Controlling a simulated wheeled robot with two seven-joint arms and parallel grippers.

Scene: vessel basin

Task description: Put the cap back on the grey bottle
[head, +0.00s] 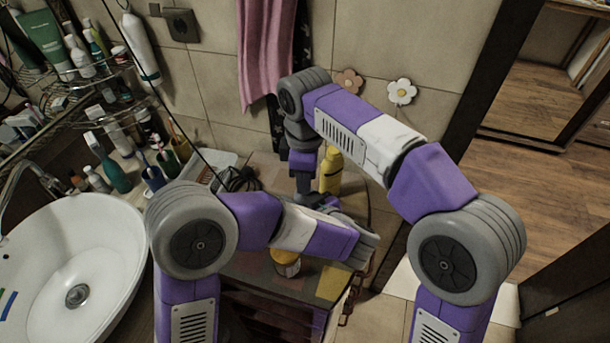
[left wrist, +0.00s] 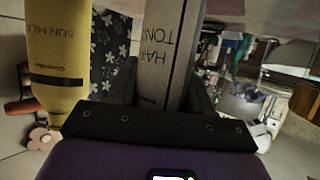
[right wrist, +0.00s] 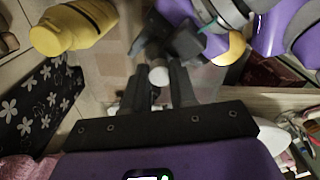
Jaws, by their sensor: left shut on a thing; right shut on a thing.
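The grey bottle, lettered "HAIR TONIC" (left wrist: 160,50), is between the fingers of my left gripper (left wrist: 165,88), which is shut on it. The bottle runs out of the top of the left wrist view. My right gripper (right wrist: 158,85) is shut on a small pale round cap (right wrist: 158,75). In the head view my right gripper (head: 304,182) points down over the counter near the end of my left arm. The bottle and cap are hidden there by my arms. I cannot tell whether the cap touches the bottle neck.
A yellow sun milk bottle (head: 331,170) stands close behind my grippers; it also shows in the left wrist view (left wrist: 60,60). An amber jar (head: 287,262) is on the counter in front. The white basin (head: 45,245) and crowded wire shelves (head: 75,82) are at left.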

